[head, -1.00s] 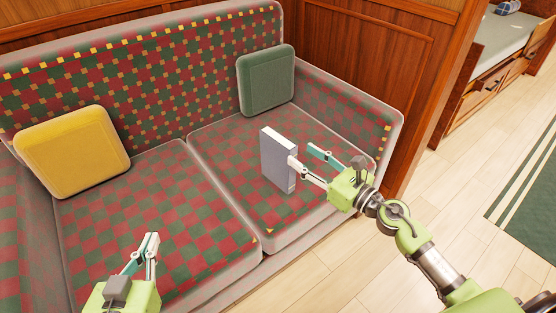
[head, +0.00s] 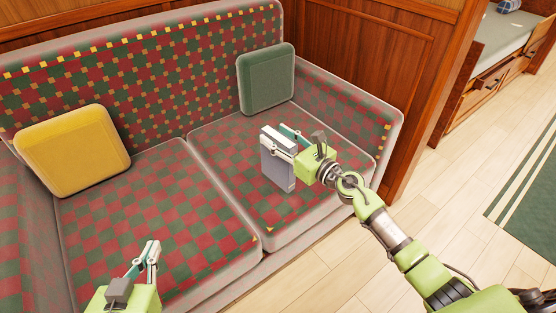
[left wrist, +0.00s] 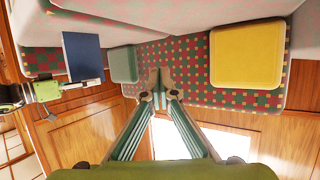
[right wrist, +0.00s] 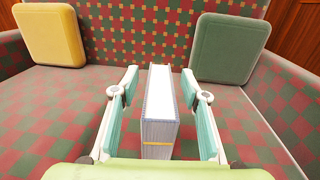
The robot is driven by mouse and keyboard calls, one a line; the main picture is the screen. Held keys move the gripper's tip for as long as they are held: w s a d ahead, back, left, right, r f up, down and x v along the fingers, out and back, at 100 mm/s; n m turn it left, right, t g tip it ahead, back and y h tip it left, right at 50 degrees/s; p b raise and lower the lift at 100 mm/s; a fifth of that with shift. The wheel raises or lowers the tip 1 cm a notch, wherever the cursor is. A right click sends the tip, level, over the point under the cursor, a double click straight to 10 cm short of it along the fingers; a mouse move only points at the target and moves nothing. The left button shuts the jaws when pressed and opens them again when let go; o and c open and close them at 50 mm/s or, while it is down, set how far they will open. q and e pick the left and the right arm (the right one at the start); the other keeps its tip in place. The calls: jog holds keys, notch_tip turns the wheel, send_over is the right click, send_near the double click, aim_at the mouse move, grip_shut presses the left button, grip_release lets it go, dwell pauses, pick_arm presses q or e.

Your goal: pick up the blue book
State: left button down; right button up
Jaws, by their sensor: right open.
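The blue book (head: 276,168) stands upright on the right seat cushion of the sofa. Its dark blue cover (left wrist: 82,57) shows in the left wrist view, and its pale page edge and spine (right wrist: 160,108) show in the right wrist view. My right gripper (head: 277,134) is open at the book's upper part. In the right wrist view its fingers (right wrist: 160,78) stand on either side of the book, with a visible gap on each side. My left gripper (head: 152,243) is shut and empty, away from the book above the left front of the sofa; its tips also show together in the left wrist view (left wrist: 159,76).
The checkered sofa (head: 155,210) has a yellow cushion (head: 72,150) at left and a green cushion (head: 266,79) behind the book. The right armrest (head: 350,110) is close to my right arm. Wooden floor (head: 480,170) lies open at right.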

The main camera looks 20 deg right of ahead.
grip_shut()
jog(key=shift+r, duration=0.15)
